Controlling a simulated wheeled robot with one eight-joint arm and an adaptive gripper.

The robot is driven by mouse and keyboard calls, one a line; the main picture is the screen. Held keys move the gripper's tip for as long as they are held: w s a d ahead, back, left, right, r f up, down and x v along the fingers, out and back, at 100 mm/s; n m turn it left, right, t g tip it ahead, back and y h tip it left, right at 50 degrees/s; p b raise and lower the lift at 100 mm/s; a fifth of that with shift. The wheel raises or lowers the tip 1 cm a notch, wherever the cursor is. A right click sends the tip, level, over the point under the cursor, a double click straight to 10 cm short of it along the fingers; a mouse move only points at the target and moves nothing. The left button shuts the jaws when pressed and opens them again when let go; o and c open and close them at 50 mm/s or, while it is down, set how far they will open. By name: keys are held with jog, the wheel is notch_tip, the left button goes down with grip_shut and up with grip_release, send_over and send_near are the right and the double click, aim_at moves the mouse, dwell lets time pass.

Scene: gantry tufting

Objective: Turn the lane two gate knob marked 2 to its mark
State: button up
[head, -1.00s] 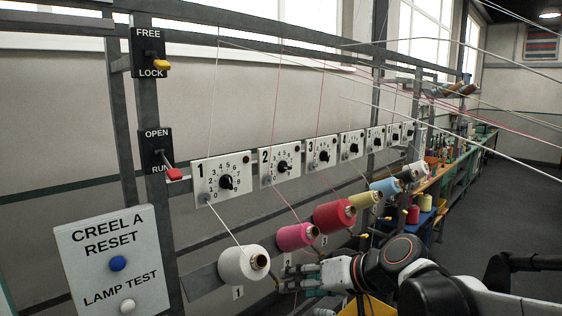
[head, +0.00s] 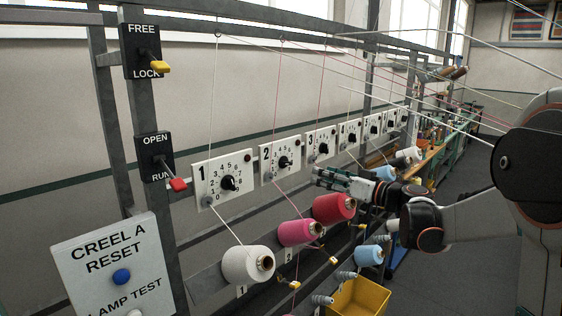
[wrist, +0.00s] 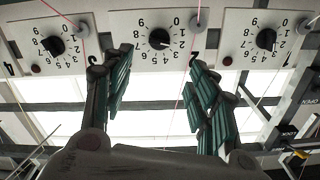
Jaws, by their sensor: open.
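The lane two gate knob (head: 284,162) is a black dial on a white plate marked 2, second from the left in the head view. In the wrist view, which is upside down, the black knob (wrist: 159,39) is in the middle of the top edge, numbers around it. Its pointer setting is too small to read surely. My gripper (head: 318,178) is raised in front of the panel row, to the right of knob 2 in the head view. In the wrist view my gripper (wrist: 156,78) is open and empty, its green-padded fingers apart below the knob, not touching it.
Plates 1 (head: 222,179) and 3 (head: 321,144) flank plate 2. Threads run near the plates. White (head: 247,264), pink (head: 299,232) and red (head: 334,208) cones stand below. A yellow bin (head: 357,297) is low at right; levers (head: 176,184) are at left.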

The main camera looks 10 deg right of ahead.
aim_at(289, 164)
jog(key=p+x, duration=0.1)
jog(key=x, duration=1.3)
jog(key=c, duration=1.1)
